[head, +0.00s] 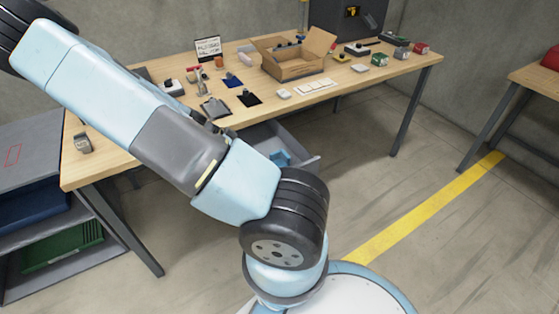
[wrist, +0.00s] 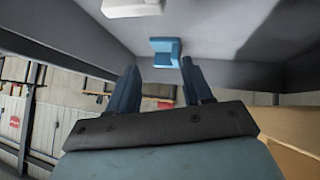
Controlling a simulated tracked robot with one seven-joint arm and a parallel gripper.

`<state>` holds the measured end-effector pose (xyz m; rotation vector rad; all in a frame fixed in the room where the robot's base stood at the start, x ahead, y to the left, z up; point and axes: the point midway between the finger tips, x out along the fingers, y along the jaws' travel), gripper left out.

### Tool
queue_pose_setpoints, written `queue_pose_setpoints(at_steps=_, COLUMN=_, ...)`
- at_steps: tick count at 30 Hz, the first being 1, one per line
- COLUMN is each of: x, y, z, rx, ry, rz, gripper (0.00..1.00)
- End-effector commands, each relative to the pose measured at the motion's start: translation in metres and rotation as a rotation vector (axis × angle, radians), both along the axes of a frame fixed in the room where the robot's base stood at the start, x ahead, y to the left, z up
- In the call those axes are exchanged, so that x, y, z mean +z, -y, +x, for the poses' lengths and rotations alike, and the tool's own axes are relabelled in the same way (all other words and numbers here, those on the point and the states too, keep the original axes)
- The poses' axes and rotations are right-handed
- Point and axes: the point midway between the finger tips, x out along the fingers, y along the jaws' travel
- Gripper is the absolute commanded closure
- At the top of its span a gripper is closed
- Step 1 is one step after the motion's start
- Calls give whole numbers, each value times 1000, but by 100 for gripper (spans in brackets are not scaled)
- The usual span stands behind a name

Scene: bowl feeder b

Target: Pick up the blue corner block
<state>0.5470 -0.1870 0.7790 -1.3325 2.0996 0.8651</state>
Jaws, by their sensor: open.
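The blue corner block (wrist: 165,50) lies in a grey drawer in the wrist view, just beyond my fingertips and roughly between them. A blue piece (head: 281,158), seemingly the same block, shows in the drawer in the head view. My gripper (wrist: 160,76) is open, its two dark blue fingers apart with nothing between them. The fingers appear not to touch the block; the exact gap is hard to tell. I cannot make out my gripper in the head view, where my arm crosses the left and middle.
The pulled-out drawer (head: 307,163) hangs under the wooden table (head: 110,160); its walls flank the block. A white item (wrist: 132,7) lies near the block. The tabletop holds an open cardboard box (head: 293,68) and several small parts. Open floor lies to the right.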

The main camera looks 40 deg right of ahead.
Motion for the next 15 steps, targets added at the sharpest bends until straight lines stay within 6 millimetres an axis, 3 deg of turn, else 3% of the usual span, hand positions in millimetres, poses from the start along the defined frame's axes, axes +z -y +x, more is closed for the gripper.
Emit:
queue_pose_setpoints(at_steps=6, x=-12, y=28, z=0, rx=-45, ry=38, rz=-193, gripper=50)
queue_pose_setpoints(at_steps=15, x=-17, y=50, z=5, rx=-59, ry=101, rz=-353, gripper=50)
